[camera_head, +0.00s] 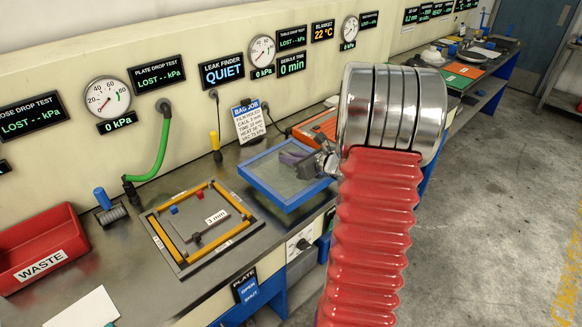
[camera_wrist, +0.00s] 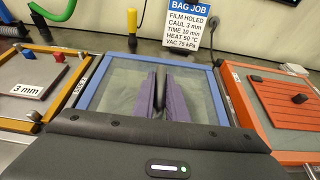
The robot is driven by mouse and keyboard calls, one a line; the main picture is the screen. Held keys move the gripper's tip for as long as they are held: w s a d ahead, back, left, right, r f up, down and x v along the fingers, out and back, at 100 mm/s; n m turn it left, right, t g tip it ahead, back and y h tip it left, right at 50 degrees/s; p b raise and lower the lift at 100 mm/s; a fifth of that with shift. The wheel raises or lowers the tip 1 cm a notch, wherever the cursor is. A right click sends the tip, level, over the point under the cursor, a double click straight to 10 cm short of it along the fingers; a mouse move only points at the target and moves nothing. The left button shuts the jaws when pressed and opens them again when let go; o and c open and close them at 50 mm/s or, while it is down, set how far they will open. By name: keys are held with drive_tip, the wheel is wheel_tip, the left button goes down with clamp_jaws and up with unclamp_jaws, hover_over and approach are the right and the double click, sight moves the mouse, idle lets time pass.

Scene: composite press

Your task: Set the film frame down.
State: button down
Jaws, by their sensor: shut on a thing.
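The film frame (camera_head: 262,191) is a blue square rim around a clear film. It is over the bench between the yellow-edged plate and an orange panel. My gripper (camera_head: 297,160) reaches in from the right and is shut at the frame. In the wrist view, the purple fingers (camera_wrist: 160,75) lie close together over the middle of the film, inside the blue rim (camera_wrist: 150,60). The exact grip point is hidden by the fingers. The frame looks roughly level and close to the bench top; I cannot tell whether it touches.
To the left is a plate (camera_head: 178,268) with yellow strips, small blocks and a "3 mm" piece. An orange panel (camera_wrist: 285,100) lies to the right. A red waste bin (camera_head: 35,250) and white sheet (camera_head: 85,308) are far left. A job card (camera_head: 248,122) stands behind.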

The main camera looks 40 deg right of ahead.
sight(292, 168)
drive_tip(key=shift+f, duration=1.85)
drive_tip(key=c, duration=1.8)
unclamp_jaws()
drive_tip(key=shift+f, duration=0.1)
drive_tip(key=shift+o, duration=0.2)
drive_tip(key=shift+s, duration=0.1)
drive_tip(key=shift+s+r, duration=0.25)
drive_tip(key=shift+s, duration=0.05)
drive_tip(key=v, duration=1.1)
drive_tip(key=shift+s+r, duration=0.1)
